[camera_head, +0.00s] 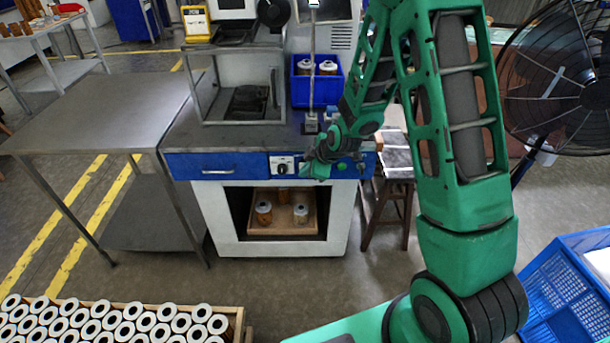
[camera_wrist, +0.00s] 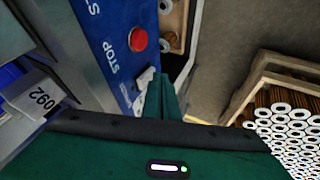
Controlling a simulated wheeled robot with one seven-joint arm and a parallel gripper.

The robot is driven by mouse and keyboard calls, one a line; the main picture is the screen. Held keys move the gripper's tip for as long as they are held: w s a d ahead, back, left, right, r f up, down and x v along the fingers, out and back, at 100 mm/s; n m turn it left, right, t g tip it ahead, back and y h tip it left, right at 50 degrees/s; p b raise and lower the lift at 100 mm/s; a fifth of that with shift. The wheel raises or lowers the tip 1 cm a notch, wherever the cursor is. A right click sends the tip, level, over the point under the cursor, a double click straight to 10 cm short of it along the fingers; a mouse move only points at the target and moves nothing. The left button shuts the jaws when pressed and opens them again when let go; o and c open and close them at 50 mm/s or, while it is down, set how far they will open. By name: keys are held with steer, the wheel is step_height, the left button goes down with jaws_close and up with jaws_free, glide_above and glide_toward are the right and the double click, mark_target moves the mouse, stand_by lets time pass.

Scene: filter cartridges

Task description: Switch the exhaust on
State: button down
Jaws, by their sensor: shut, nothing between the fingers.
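The workstation's blue front panel (camera_head: 228,166) carries a dark rotary knob on a white plate (camera_head: 283,166). My gripper (camera_head: 317,170) is at the panel front, just right of that knob. In the wrist view its shut fingers (camera_wrist: 161,98) point toward the blue panel (camera_wrist: 112,62), with nothing between them. A red button (camera_wrist: 138,39) with STOP lettering shows beyond the fingertips. A small white part (camera_wrist: 145,77) shows close beside the fingers, partly hidden by them. I cannot tell whether the fingers touch it, or which control is for the exhaust.
An open compartment below holds a wooden tray (camera_head: 283,231) with cartridges. A blue bin (camera_head: 300,91) with cartridges stands on the worktop. A steel table (camera_head: 110,110) is left, a stool (camera_head: 398,180) and fan (camera_head: 560,80) right. A crate of cartridges (camera_head: 240,322) is in front.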

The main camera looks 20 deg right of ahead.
stand_by(0.3)
steer(key=shift+w+d+f, duration=0.1)
steer(key=shift+w, duration=0.1)
steer(key=shift+r, duration=0.9)
steer(key=s+r, duration=0.8)
steer(key=s, duration=0.1)
steer(key=shift+d+r, duration=0.2)
steer(key=shift+d, duration=0.2)
